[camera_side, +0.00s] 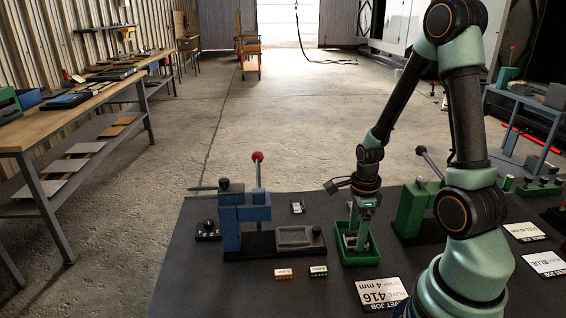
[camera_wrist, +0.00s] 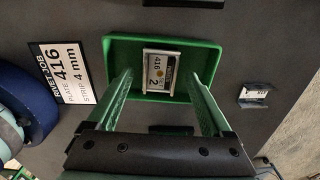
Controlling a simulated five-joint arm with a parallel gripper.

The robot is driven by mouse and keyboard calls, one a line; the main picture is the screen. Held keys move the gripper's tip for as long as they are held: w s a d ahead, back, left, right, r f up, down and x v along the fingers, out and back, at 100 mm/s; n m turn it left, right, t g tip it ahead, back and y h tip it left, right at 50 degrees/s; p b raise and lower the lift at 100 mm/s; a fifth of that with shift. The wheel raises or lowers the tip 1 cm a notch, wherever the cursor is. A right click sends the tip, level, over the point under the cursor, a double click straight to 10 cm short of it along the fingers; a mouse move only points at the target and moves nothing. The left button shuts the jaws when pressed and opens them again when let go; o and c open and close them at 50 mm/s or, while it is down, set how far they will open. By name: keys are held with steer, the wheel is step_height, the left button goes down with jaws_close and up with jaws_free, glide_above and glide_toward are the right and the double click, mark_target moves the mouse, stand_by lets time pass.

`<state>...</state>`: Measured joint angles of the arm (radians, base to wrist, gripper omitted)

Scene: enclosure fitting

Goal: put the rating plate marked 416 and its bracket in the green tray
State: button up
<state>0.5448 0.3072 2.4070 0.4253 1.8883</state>
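The green tray (camera_side: 374,253) stands on the dark bench mat, also in the wrist view (camera_wrist: 207,62). The rating plate marked 416 (camera_wrist: 162,67) sits in its pale metal bracket (camera_wrist: 159,90), face up inside the tray's outline in the wrist view. In the side view a small pale part, mostly hidden by the fingers, shows in the tray. My gripper (camera_side: 357,222) points down over the tray. In the wrist view my gripper (camera_wrist: 160,75) has its two green fingers apart, one on each side of the bracket, with a visible gap at each side.
A job card reading plate 416, strip 4 mm (camera_side: 380,293) lies in front. A blue lever press (camera_side: 245,218) stands left, a green press (camera_side: 412,210) right. Orange (camera_side: 285,273) and green (camera_side: 318,271) strips lie front left.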

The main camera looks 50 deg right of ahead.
step_height(320, 180, up, 11)
steer(key=w+a+r+n+t, duration=0.2)
steer(key=a+r+n, duration=0.4)
steer(key=n, duration=0.8)
steer(key=w+a+r+n+t, duration=0.2)
steer(key=a+r+n, duration=0.3)
steer(key=a+n, duration=0.4)
steer(key=shift+r+n+t, duration=0.35)
steer(key=shift+n+t, duration=0.45)
steer(key=shift+n, duration=1.6)
